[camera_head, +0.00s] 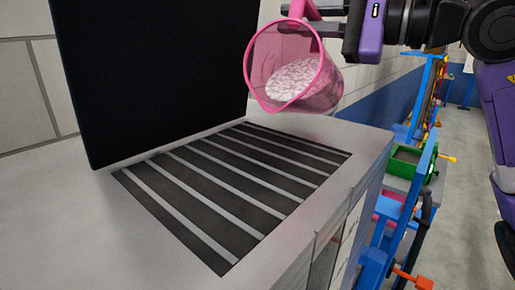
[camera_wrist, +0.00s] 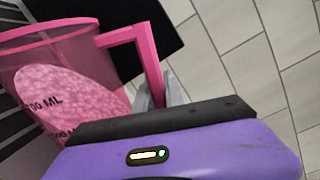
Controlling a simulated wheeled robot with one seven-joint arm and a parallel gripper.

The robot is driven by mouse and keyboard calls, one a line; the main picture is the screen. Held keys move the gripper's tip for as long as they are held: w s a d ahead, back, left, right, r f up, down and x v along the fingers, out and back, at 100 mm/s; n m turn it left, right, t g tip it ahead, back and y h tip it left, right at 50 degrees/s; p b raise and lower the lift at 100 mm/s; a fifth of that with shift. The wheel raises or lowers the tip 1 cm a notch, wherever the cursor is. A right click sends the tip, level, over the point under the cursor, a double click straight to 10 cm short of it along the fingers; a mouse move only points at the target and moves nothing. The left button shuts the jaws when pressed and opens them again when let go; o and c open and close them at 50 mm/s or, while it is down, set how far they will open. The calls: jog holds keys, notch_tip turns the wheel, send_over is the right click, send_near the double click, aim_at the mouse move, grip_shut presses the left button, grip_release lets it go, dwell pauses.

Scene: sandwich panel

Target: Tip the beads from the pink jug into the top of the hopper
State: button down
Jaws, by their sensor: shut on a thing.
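The pink jug (camera_head: 329,84) is see-through and holds white beads (camera_head: 293,80). In the head view it is tilted, with its open mouth facing left and down, above the far right part of the hopper's slatted top (camera_head: 215,186). The beads lie inside near the lower rim, and none show on the slats. My gripper (camera_head: 318,30) is shut on the jug's handle. In the wrist view the jug (camera_wrist: 112,98) is at left, with its handle (camera_wrist: 150,62) running to the fingers, which are mostly hidden behind my gripper's body.
A black upright panel (camera_head: 150,75) stands along the left of the slats. A pale rim (camera_head: 70,235) surrounds the hopper top. At right stand blue frames (camera_head: 425,165) and a green box (camera_head: 408,160). Grey floor is clear beyond them.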

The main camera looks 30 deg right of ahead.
aim_at(281, 38)
jog(key=shift+s+a, duration=0.1)
jog(key=shift+a+f, duration=0.1)
jog(key=shift+f, duration=0.05)
jog(key=shift+s+a+r+n+b, duration=0.1)
jog(key=shift+s+a+n+b, duration=0.4)
jog(key=shift+a+b, duration=0.15)
jog(key=shift+s+a+r+n+b, duration=0.1)
jog(key=shift+s+a+n+b, duration=0.25)
jog(key=shift+a+n+b, duration=0.25)
jog(key=shift+s+a+r+n+b, duration=0.35)
jog(key=shift+a+r+n, duration=0.1)
jog(key=shift+a, duration=0.05)
jog(key=shift+s+a+r+n+b, duration=0.3)
jog(key=shift+a+r+n+b, duration=0.05)
jog(key=shift+a+r+n, duration=0.15)
dwell(0.5)
jog(key=shift+s+a+r+n+b, duration=0.3)
jog(key=shift+s+a+n+b, duration=0.15)
jog(key=shift+a+n, duration=0.15)
jog(key=shift+s+a+r+n+b, duration=0.4)
jog(key=shift+a+n, duration=0.1)
jog(key=shift+a, duration=0.25)
jog(key=shift+s+a+r+n+b, duration=0.25)
jog(key=shift+s+a+n+b, duration=0.2)
jog(key=shift+a+n, duration=0.15)
dwell(0.7)
